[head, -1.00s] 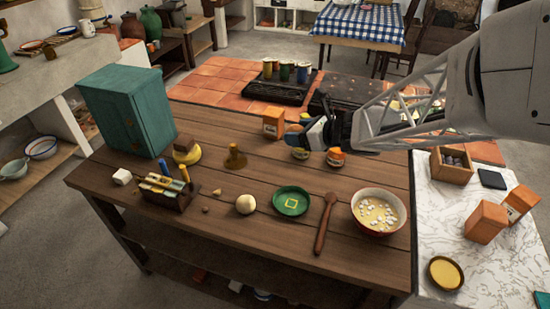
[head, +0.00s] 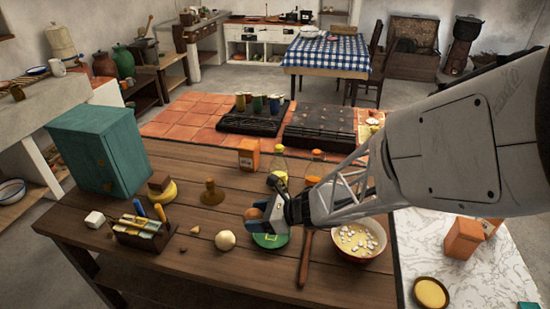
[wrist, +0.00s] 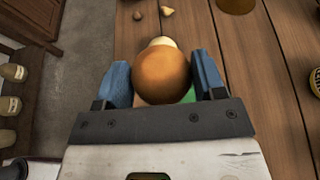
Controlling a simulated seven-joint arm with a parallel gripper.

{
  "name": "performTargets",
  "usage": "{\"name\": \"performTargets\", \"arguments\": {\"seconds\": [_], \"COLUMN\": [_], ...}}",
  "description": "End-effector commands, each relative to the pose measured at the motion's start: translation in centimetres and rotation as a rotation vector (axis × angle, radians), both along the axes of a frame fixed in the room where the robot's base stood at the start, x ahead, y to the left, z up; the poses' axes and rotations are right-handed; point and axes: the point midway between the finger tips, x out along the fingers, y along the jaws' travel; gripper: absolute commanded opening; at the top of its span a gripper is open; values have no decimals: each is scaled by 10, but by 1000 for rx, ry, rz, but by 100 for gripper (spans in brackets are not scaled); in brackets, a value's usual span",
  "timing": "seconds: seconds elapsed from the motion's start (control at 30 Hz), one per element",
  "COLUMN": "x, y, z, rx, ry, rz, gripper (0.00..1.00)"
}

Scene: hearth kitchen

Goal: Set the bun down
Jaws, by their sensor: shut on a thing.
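The bun (head: 253,214) is round and orange-brown. In the wrist view the bun (wrist: 162,74) sits between the two blue fingers of my gripper (wrist: 163,84), which is shut on it. In the head view my gripper (head: 268,210) is over the green plate (head: 270,241) on the wooden table. The plate is partly hidden by my gripper and arm. In the wrist view a strip of green (wrist: 178,103) shows below the bun. I cannot tell the exact height of the bun above the plate.
A pale ball (head: 225,240) lies left of the plate. A wooden spoon (head: 305,262) and a bowl with white pieces (head: 358,239) are to the right. A utensil holder (head: 146,231), a brown peg-like object (head: 212,193) and a teal cabinet (head: 100,150) stand further left.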

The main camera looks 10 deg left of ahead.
Motion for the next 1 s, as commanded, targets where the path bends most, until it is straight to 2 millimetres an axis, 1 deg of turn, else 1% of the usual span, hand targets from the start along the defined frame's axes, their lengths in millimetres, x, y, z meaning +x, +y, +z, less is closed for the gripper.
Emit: {"name": "performTargets", "arguments": {"seconds": [0.03, 0.1, 0.2, 0.3, 0.43, 0.8, 1.0], "x": [-1, 0, 0, 0, 0, 1, 10], "y": [0, 0, 0, 0, 0, 0, 7], "z": [-15, -31, -47, -58, -63, -63, -64], "rx": [-2, -2, 0, 0, 0, 0, 0], "ry": [5, 5, 3, 2, 1, 1, 1], "rz": [-1, 0, -1, -1, 0, 0, 0], "gripper": [54, 54, 54, 54, 54, 54, 54]}}
